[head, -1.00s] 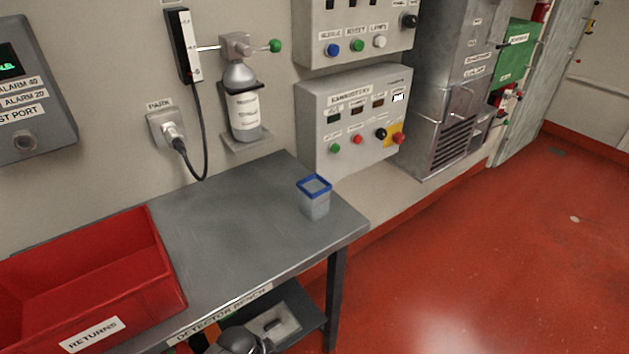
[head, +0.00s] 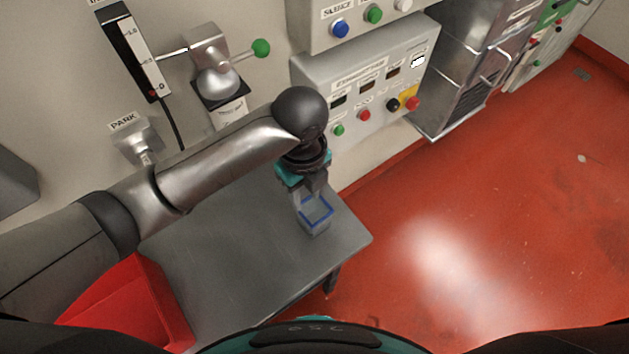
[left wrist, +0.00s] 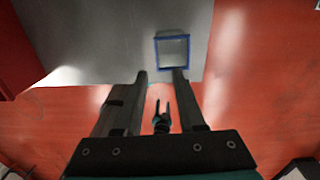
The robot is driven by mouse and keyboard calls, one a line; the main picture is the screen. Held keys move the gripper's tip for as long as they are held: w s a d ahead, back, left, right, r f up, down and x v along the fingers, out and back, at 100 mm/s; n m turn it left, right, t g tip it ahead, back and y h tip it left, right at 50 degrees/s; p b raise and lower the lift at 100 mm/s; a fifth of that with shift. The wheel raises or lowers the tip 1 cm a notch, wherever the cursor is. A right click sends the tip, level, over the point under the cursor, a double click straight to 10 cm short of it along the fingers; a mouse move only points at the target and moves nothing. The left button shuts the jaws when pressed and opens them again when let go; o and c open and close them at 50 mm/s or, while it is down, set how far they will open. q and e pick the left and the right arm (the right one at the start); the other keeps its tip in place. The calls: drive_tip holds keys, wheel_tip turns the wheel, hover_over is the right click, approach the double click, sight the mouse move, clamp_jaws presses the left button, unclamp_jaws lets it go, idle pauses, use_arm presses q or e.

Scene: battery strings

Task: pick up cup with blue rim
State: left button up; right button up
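The clear cup with the blue rim (head: 315,221) stands upright on the grey bench (head: 230,260), near its right end. My left gripper (head: 311,196) points down just above the cup and overlaps its far rim in the head view. In the left wrist view the cup (left wrist: 172,53) lies beyond the fingertips, more toward the right finger than midway between them. The left gripper's fingers (left wrist: 159,76) are apart with nothing between them. Whether a finger touches the rim cannot be told. A small two-pronged shape lower down, apparently my right gripper (left wrist: 161,106), shows with its prongs apart.
A red crate (head: 140,305) stands on the left of the bench, partly behind my left arm. The bench top around the cup is clear.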

use_arm(q)
hover_over(306, 219)
wheel_tip(306, 219, down, 4)
drive_tip(key=shift+w+f, duration=0.1)
drive_tip(key=shift+f, duration=0.05)
wheel_tip(306, 219, down, 4)
drive_tip(key=shift+f+b, duration=0.25)
drive_tip(key=shift+b, duration=0.2)
drive_tip(key=shift+w+f, duration=0.1)
drive_tip(key=shift+f, duration=0.65)
drive_tip(key=shift+w+a+f, duration=0.1)
drive_tip(key=shift+a+f, duration=0.05)
drive_tip(key=shift+f, duration=1)
drive_tip(key=shift+w+a+f, duration=0.1)
drive_tip(key=shift+f, duration=1.05)
use_arm(e)
drive_tip(key=shift+s+d+f, duration=0.3)
drive_tip(key=shift+s+f, duration=0.4)
drive_tip(key=shift+s, duration=0.25)
use_arm(q)
clamp_jaws()
